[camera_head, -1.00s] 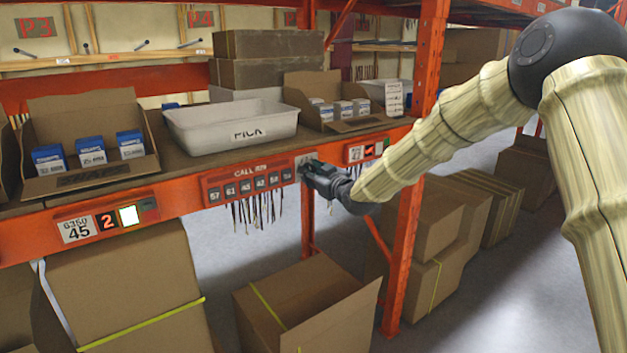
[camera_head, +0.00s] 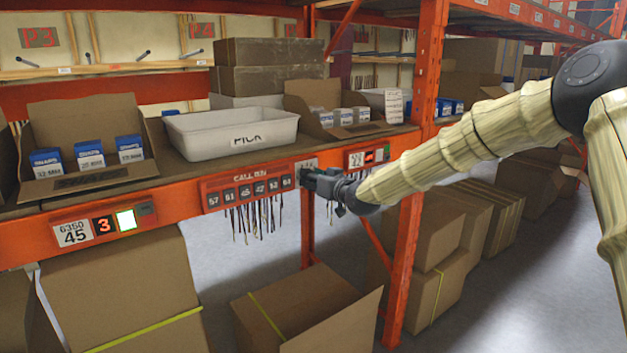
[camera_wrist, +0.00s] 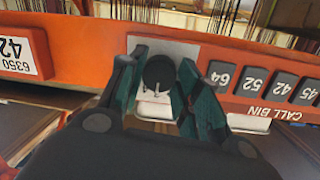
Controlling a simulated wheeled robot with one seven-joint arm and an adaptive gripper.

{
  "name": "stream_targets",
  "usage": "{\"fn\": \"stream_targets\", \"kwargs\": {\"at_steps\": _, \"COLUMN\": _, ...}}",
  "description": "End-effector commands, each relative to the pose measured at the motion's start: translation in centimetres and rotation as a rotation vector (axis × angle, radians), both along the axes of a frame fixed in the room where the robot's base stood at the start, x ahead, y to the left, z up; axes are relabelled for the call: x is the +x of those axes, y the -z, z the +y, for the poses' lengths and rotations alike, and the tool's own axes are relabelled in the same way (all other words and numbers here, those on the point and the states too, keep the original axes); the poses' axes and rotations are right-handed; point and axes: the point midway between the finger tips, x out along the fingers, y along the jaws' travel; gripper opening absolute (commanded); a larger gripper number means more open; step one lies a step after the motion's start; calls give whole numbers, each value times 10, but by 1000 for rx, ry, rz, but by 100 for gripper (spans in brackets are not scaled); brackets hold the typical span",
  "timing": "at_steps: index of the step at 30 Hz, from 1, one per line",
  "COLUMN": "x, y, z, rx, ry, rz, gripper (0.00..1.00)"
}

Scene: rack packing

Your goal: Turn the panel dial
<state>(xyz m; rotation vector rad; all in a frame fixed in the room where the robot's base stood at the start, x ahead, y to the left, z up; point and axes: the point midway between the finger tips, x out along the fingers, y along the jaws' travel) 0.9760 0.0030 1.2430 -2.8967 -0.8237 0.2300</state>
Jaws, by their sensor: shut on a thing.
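The panel dial (camera_wrist: 159,73) is a round black knob on a pale metal plate on the orange shelf beam, seen in the wrist view. My gripper (camera_wrist: 158,88) has one dark green finger on either side of the knob and is shut on it. A display (camera_head: 104,225) on the beam at the left shows a red 3 beside a lit white-green square.
The CALL BIN panel (camera_head: 247,187) with numbered buttons sits just left of my gripper, with dark strips hanging below it. A white PICK bin (camera_head: 230,130) and open cartons of small boxes stand on the shelf above. An orange upright (camera_head: 416,190) stands to the right.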

Motion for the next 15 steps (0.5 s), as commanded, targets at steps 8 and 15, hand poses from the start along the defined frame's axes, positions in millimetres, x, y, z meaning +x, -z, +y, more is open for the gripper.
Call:
{"fn": "stream_targets", "kwargs": {"at_steps": 8, "x": 1, "y": -1, "z": -1, "rx": 0, "ry": 2, "rz": -3, "gripper": 44}}
{"fn": "stream_targets", "kwargs": {"at_steps": 15, "x": 0, "y": -1, "z": 0, "rx": 0, "ry": 0, "rz": -1, "gripper": 55}}
